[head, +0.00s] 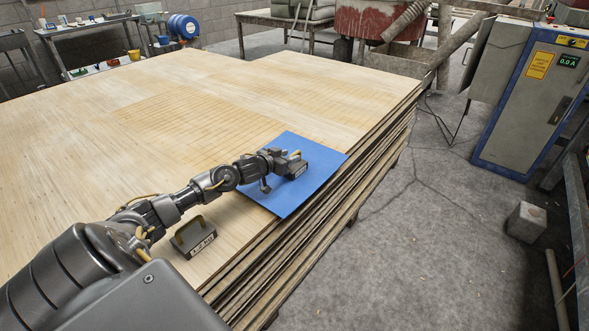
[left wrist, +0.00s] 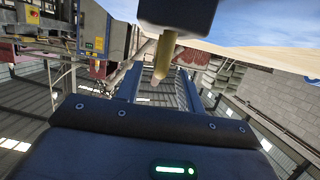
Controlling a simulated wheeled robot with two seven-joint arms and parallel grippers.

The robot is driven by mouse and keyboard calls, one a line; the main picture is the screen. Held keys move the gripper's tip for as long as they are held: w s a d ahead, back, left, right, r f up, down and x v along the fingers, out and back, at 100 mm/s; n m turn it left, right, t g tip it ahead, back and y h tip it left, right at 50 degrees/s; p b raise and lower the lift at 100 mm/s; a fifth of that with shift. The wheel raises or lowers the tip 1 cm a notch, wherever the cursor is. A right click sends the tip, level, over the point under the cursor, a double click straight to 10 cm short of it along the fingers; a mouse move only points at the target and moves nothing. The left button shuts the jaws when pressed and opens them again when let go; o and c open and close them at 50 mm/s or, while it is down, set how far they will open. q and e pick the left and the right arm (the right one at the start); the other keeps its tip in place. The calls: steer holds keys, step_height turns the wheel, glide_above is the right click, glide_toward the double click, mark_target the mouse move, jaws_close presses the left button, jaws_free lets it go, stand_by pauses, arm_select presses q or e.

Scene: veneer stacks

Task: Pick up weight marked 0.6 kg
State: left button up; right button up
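A dark weight (head: 297,170) with a pale label on its side sits on the blue mat (head: 318,178); I cannot read its figure for sure. My left gripper (head: 276,170) is low over the mat, right beside this weight and partly covering it. Whether its fingers touch or close on the weight is not clear. A second dark weight (head: 196,238), with a handle and a label that seems to read 1.2 kg, stands on the bare wood near the front edge, below my left arm. My right gripper is out of view.
The mat lies at the right edge of a wide veneer stack (head: 170,110), overhanging slightly. The wood beyond is clear. A blue-grey control cabinet (head: 530,100) and a concrete block (head: 526,222) stand on the floor to the right. A bench (head: 85,27) stands far left.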

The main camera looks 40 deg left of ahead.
arm_select(q)
steer(key=b+x, duration=0.1)
steer(key=x, duration=0.3)
steer(key=shift+w+d+f, duration=0.1)
steer(key=shift+w+f, duration=0.2)
steer(key=shift+w, duration=0.25)
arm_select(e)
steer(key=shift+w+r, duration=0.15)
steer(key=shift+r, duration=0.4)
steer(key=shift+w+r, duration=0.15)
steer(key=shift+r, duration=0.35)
arm_select(q)
jaws_close()
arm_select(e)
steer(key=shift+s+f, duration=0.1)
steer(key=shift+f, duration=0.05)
